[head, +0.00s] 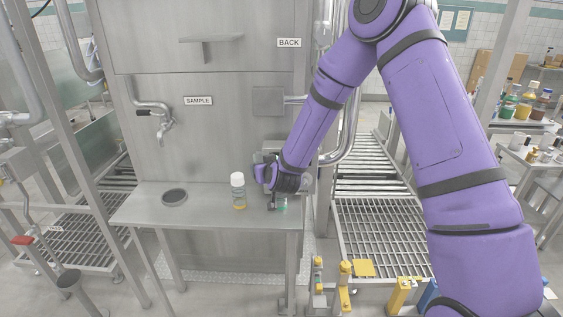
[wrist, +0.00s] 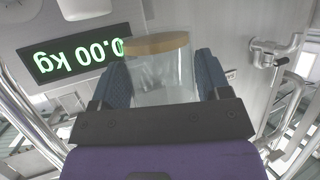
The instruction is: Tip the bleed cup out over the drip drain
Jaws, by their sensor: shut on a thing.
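My gripper (head: 272,178) is over the right part of the steel shelf in the head view. In the wrist view my gripper (wrist: 160,85) is shut on the clear bleed cup (wrist: 162,75), between two dark blue finger pads. An amber-brown band shows at the cup's upper end in that picture. In the head view the cup is mostly hidden by my gripper; a small pale green patch shows just below it. The round dark drip drain (head: 174,196) is at the left of the shelf, well apart from my gripper.
A white-capped bottle (head: 238,190) with yellow liquid stands on the shelf (head: 205,216) between my gripper and the drain. A sample tap (head: 163,125) juts from the steel wall above the drain. The wrist view shows an upside-down weight display (wrist: 75,50).

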